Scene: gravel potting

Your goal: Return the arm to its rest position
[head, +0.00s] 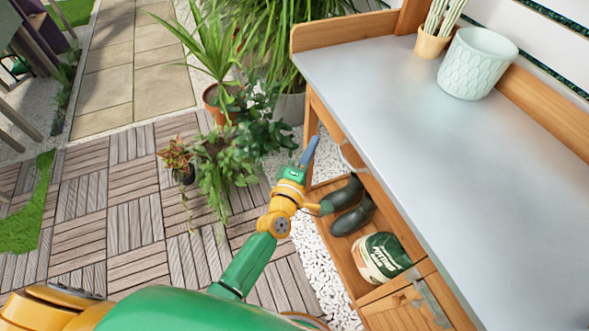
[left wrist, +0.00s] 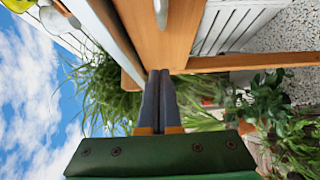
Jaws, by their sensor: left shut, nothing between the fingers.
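My left arm reaches up from the bottom of the head view. Its gripper (head: 311,146) is beside the left end of the potting bench, near the bench's front edge and apart from it as far as I can tell. In the left wrist view the two dark fingers (left wrist: 160,82) lie together, with nothing between them. My right gripper is in neither view.
The potting bench (head: 400,95) has a clear grey top with a pale green pot (head: 477,62) and a cactus pot (head: 432,42) at the back. Dark boots (head: 354,217) and a soil bag (head: 381,258) sit on its lower shelf. Potted plants (head: 222,97) stand left of the bench.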

